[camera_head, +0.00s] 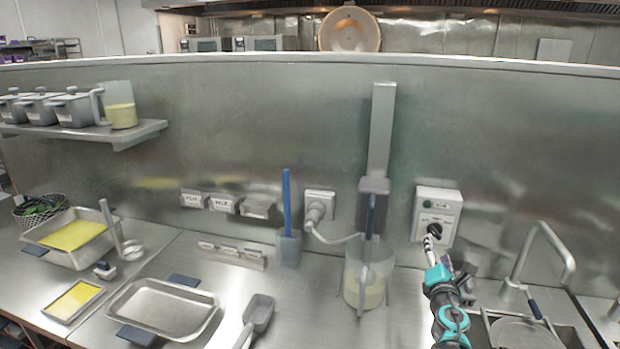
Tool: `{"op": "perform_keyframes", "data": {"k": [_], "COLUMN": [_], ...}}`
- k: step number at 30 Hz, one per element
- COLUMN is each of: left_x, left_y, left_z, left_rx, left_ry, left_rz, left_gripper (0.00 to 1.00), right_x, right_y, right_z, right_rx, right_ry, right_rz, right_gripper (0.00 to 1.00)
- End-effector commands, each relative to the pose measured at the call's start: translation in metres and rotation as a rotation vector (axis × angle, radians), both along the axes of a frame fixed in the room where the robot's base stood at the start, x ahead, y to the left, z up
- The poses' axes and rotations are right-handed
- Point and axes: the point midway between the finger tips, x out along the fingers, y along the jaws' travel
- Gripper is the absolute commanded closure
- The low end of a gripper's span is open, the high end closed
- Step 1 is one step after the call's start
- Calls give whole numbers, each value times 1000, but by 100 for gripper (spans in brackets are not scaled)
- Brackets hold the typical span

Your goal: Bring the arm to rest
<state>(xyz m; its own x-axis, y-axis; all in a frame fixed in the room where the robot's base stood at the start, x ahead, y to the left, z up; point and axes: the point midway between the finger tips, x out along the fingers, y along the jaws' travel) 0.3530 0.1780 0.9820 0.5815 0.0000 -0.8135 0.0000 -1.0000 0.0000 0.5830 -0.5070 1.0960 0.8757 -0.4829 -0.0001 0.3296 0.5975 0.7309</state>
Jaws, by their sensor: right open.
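My right gripper (440,256) reaches in from the bottom right, with teal and dark parts. It is open, and I see nothing held in it. Its tips are just below and in front of the black knob (434,230) on the white control box (438,208) on the wall. Whether a finger touches the knob or box, I cannot tell. The clear mixing container (355,288) with pale yellow contents stands left of the gripper, under the grey wall-mounted mixer (373,188). My left gripper is not in view.
A sink (490,322) with a tap (540,240) lies right of my arm. Metal trays (165,308) and a scoop (258,312) lie on the counter to the left. A wall shelf (130,134) holds pots. Some counter is clear between the scoop and the mixing container.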

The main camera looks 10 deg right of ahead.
Motion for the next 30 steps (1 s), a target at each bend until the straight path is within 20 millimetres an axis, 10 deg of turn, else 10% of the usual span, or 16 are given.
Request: {"op": "perform_keyframes", "data": {"k": [5,11,24,30], "left_x": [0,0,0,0], "left_y": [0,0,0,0], "left_z": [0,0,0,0], "left_rx": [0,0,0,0], "left_ry": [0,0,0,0], "left_rz": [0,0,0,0], "left_gripper": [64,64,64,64], "right_x": [-8,-51,-200,-229], "right_y": [18,78,290,327], "right_z": [16,23,-98,-114], "right_rx": [152,733,1930,2061], "right_ry": [-83,-289,-157,-70], "right_rz": [-29,-157,-670,-782], "right_gripper": [37,37,37,37]}}
